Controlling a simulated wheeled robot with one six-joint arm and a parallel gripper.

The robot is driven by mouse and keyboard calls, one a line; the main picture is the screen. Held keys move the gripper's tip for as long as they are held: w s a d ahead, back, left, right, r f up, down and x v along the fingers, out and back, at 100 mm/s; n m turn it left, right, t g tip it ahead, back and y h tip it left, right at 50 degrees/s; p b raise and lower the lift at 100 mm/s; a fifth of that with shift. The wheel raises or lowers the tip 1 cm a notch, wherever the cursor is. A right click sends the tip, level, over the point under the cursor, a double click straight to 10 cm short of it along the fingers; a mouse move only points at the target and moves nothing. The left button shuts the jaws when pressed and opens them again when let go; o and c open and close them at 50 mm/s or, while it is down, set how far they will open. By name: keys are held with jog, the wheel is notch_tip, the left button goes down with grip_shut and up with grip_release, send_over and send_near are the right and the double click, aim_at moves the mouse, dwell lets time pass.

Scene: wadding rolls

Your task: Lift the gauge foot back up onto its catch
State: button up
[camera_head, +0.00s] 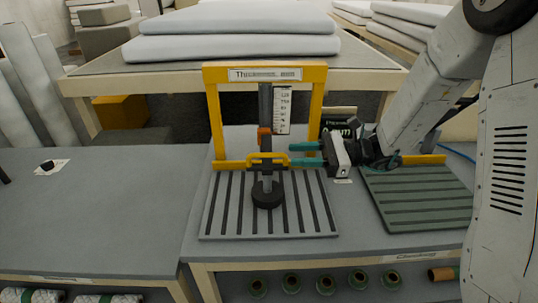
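The gauge foot (267,195) is a round black weight at the bottom of a dark upright rod. It is low over the slatted grey plate (222,222) and looks to rest on it. A yellow handle bar (252,157) crosses the rod above the foot. An orange piece (264,136), perhaps the catch, sits higher on the rod. The yellow gauge frame (213,115) stands around them, with a numbered white scale (283,108). My gripper (292,154) comes from the right with two teal fingers apart, tips just right of the handle. Contact with the handle cannot be told.
A green slatted mat (425,208) lies right of the gauge, under my arm. A dark labelled box (340,120) stands behind my gripper. The left bench (100,220) is mostly clear.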

aim_at(269, 155)
jog(key=a, duration=0.8)
jog(key=shift+w, duration=0.2)
grip_shut()
